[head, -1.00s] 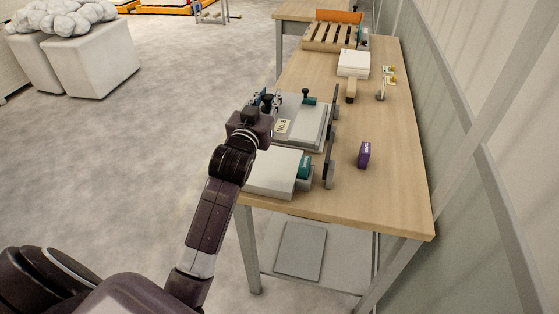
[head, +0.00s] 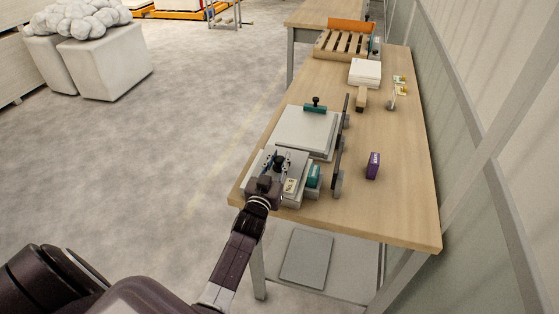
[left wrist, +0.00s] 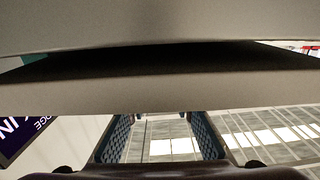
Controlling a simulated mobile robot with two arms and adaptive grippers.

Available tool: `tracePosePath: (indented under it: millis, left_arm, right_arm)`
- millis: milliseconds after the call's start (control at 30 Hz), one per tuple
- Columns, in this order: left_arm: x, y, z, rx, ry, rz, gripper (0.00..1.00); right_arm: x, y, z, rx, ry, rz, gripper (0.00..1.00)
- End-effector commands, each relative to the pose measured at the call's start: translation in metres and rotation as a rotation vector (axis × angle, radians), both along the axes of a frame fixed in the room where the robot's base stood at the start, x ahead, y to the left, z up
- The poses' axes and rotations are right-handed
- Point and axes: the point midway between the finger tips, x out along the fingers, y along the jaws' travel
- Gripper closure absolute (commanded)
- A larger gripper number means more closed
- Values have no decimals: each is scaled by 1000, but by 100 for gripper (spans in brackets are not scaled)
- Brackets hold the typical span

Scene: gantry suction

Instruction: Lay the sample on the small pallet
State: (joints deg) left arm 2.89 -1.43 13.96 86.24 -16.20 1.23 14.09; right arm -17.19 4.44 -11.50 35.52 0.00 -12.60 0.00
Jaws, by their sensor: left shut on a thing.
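My left gripper (head: 274,166) is at the near left end of the wooden table, low over the near pale block. It is shut on a pale grey labelled slab that I take for the sample (head: 291,171); its grip is partly hidden by the hand. In the left wrist view a pale slab (left wrist: 160,95) fills the upper part, very close, above the gripper's fingers (left wrist: 160,135). The small slatted wooden pallet (head: 343,43) lies at the table's far end, well away from the gripper. My right gripper is not in view.
A flat pale slab stack (head: 305,130) with a teal-and-black handle (head: 315,104) lies just beyond my gripper. Dark upright parts (head: 338,155) line its right side. A purple box (head: 373,166) stands farther right; a white block (head: 365,72) sits before the pallet. The table's right front (head: 410,205) is clear.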

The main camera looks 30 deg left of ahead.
Motion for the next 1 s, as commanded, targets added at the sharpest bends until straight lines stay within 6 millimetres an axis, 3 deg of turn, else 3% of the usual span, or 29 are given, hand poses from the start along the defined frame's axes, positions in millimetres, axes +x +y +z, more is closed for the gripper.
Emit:
tracePosePath:
  millis: [433,467,600,1000]
  left_arm:
    - [1,0,-8,1,-6,-1,100]
    - [0,0,-9,0,-2,0,75]
    - [0,0,-9,0,-2,0,60]
    - [-4,-1,-7,0,0,0,60]
  right_arm:
    - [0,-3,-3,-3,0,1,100]
    - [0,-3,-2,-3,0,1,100]
    - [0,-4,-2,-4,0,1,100]
    - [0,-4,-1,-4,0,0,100]
